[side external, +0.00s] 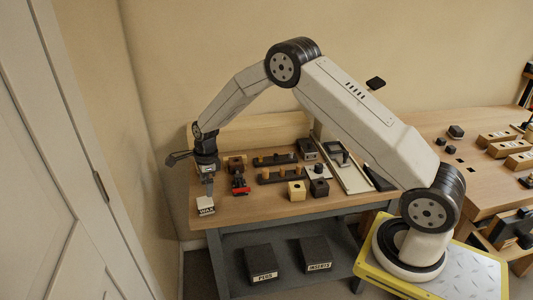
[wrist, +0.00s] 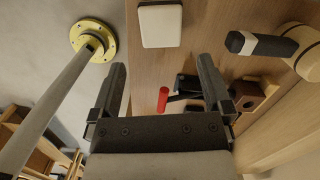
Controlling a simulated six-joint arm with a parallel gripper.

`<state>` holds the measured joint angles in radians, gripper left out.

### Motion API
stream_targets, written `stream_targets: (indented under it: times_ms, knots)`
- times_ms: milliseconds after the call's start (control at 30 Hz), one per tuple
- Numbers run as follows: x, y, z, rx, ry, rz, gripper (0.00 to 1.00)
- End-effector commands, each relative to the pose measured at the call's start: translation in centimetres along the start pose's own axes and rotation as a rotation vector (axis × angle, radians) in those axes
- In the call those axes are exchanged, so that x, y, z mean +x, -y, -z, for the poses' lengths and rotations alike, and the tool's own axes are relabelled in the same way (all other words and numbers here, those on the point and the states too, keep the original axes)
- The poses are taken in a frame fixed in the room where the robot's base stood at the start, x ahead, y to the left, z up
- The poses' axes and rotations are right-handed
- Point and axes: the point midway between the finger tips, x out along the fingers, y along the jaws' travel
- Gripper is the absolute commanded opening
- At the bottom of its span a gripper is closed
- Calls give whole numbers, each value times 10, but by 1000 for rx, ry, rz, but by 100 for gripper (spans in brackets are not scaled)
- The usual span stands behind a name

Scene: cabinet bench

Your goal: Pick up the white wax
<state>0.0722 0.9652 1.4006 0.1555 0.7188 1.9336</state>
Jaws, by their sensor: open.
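The white wax (side external: 206,204) is a small pale block with a dark label on its front, at the left front corner of the wooden bench. In the wrist view the white wax (wrist: 160,26) is a rounded white rectangle at the top, beyond the fingertips and in line with the gap between them.
Dark racks with wooden pegs (side external: 281,175), a yellow block (side external: 297,190) and a dark block (side external: 319,187) stand further right. The bench's front edge is close to the wax.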

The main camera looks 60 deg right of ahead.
Motion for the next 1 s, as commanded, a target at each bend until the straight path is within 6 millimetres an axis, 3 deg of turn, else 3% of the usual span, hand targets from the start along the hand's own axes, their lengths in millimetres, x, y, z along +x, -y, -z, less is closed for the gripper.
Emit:
stream_targets:
  times_ms: [1000]
  knots:
    - [36, 2, -2, 40, 1, -5, 100]
